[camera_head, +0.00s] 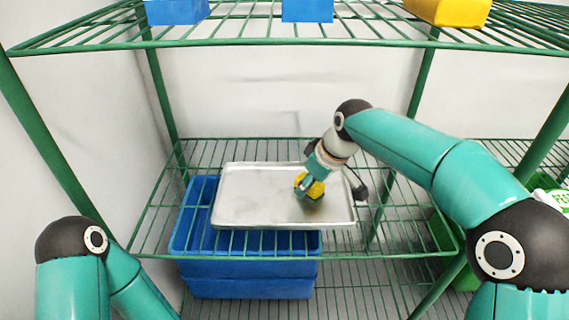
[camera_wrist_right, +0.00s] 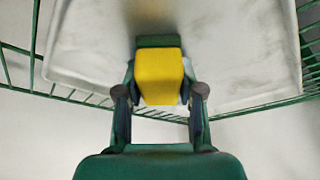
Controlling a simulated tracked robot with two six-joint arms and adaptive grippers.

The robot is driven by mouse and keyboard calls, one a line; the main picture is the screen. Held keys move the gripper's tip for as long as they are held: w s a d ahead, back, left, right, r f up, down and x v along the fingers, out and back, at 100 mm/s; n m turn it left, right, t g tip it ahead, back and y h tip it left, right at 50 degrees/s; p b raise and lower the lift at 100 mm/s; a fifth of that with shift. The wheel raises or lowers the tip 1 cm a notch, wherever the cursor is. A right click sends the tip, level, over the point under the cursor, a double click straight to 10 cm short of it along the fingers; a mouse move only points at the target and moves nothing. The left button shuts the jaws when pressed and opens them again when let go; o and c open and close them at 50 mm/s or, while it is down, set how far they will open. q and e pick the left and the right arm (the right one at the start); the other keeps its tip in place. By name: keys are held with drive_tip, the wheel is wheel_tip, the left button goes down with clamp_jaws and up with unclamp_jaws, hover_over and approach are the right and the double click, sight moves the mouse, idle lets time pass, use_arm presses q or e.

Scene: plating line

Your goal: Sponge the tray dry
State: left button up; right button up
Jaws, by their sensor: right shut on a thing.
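The metal tray (camera_head: 255,195) lies flat on the middle wire shelf in the head view. It also fills much of the right wrist view (camera_wrist_right: 230,50), with a dull dark smudge near the sponge. My right gripper (camera_head: 309,187) reaches down over the tray's right half. It is shut on a yellow and green sponge (camera_wrist_right: 159,77), which also shows in the head view (camera_head: 316,190). The sponge is at the tray's surface; whether it presses on it I cannot tell. My left arm shows at the lower left, but its gripper is out of view.
The green wire shelf (camera_head: 400,237) surrounds the tray. A blue crate (camera_head: 245,270) stands below it at the left. Blue bins (camera_head: 178,11) and a yellow bin (camera_head: 447,11) sit on the upper shelf. Green posts (camera_head: 160,95) bound the space.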

drive_tip(key=shift+d, duration=1.25)
wheel_tip(320, 180, up, 3)
drive_tip(key=p, duration=0.3)
drive_tip(key=shift+r, duration=0.15)
wheel_tip(320, 180, up, 2)
drive_tip(key=shift+r+p, duration=0.1)
drive_tip(key=shift+p, duration=0.95)
drive_tip(key=shift+r+p, duration=1.2)
drive_tip(key=shift+r, duration=0.05)
